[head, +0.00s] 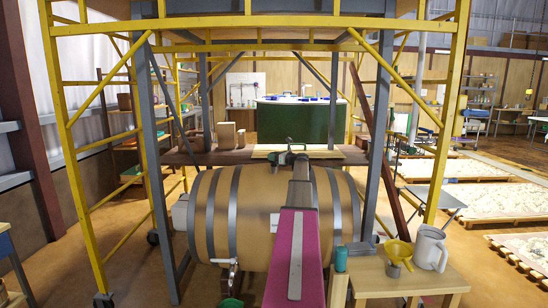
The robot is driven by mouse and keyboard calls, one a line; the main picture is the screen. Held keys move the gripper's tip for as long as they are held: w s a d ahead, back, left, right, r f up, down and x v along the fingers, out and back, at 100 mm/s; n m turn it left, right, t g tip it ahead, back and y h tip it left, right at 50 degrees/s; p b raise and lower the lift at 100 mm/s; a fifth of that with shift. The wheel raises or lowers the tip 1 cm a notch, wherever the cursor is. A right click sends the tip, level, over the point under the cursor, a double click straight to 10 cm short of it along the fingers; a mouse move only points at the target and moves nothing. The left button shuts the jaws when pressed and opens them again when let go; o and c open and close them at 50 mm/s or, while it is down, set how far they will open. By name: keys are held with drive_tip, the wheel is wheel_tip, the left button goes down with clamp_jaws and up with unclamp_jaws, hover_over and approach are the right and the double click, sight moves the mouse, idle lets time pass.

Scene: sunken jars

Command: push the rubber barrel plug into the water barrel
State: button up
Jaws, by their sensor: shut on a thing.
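The water barrel (252,217) is a wooden barrel lying on its side, with grey metal hoops and a metal tap low on its front. My gripper (281,159) is at the top of the barrel, near the middle of its length, at the end of my arm, which crosses in front of the barrel. The gripper is small and dark here, and it is shut on the rubber barrel plug. The plug is too small and too covered to make out clearly. The barrel's opening is hidden, so I cannot tell whether the plug touches it.
A yellow and grey metal frame (440,120) stands around the barrel. A small wooden table (415,278) at the lower right holds a white jug (430,248), a yellow funnel (398,250) and a teal cup (341,259). A wooden shelf behind the barrel carries boxes (227,135).

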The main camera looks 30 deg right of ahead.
drive_tip(key=shift+f, duration=0.8)
drive_tip(key=o, duration=1)
drive_tip(key=shift+s, duration=0.1)
drive_tip(key=v, duration=1)
drive_tip(key=shift+s+d, duration=0.2)
drive_tip(key=shift+s, duration=0.05)
